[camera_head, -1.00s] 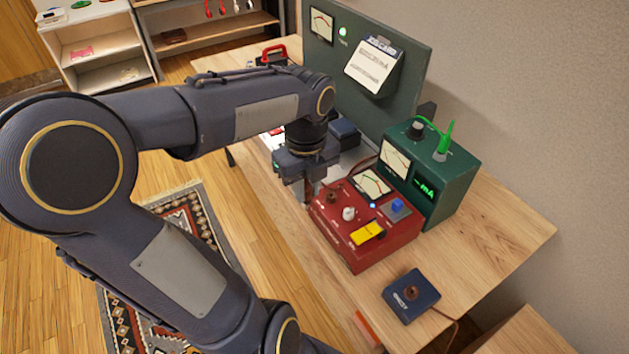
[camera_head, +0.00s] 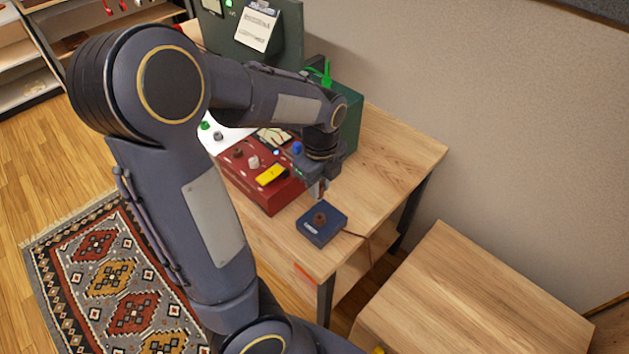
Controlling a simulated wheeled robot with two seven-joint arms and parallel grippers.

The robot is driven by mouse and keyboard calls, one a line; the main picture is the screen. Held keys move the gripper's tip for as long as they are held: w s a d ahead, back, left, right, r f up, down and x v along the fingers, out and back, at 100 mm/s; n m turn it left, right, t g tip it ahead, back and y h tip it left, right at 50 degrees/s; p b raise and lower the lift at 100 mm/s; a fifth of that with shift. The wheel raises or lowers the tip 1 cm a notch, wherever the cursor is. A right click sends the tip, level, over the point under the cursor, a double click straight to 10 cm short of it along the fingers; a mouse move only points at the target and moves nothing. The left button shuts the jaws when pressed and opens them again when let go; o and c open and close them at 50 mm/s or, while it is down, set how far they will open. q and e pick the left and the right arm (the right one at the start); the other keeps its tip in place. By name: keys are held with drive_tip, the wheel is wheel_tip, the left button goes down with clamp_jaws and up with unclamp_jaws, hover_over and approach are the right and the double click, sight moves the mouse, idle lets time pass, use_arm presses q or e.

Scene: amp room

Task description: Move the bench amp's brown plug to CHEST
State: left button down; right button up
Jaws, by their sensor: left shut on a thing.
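My left gripper (camera_head: 321,190) is shut on a small brownish piece, which looks like the brown plug and is mostly hidden by the fingers. It hangs just above the far edge of a dark blue box (camera_head: 312,234) with a brown round socket (camera_head: 320,218) on top. I cannot read the box's label. The red bench amp (camera_head: 262,196) stands behind and left of the box, with a brown round fitting (camera_head: 238,152), a white knob (camera_head: 253,162) and a yellow switch (camera_head: 271,175) on top. My left arm covers part of the amp. My right gripper is out of view.
A green meter box (camera_head: 350,115) with a green plug (camera_head: 326,74) stands behind my wrist. A brown cord (camera_head: 362,238) runs from the blue box over the table's edge. The wooden table (camera_head: 395,150) is clear at right. A lower wooden surface (camera_head: 475,290) stands front right.

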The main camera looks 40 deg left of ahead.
use_arm(q)
drive_tip(key=shift+w+d+f, duration=0.1)
drive_tip(key=shift+d, duration=0.05)
drive_tip(key=shift+f, duration=0.15)
drive_tip(key=shift+f+b, duration=2.15)
drive_tip(key=shift+f, duration=0.2)
drive_tip(key=shift+f+b, duration=1.4)
drive_tip(key=shift+f, duration=0.3)
drive_tip(key=c, duration=1.2)
unclamp_jaws()
drive_tip(key=shift+r, duration=0.15)
wheel_tip(320, 180, up, 8)
drive_tip(key=shift+f+p, duration=0.2)
drive_tip(key=shift+p, duration=0.4)
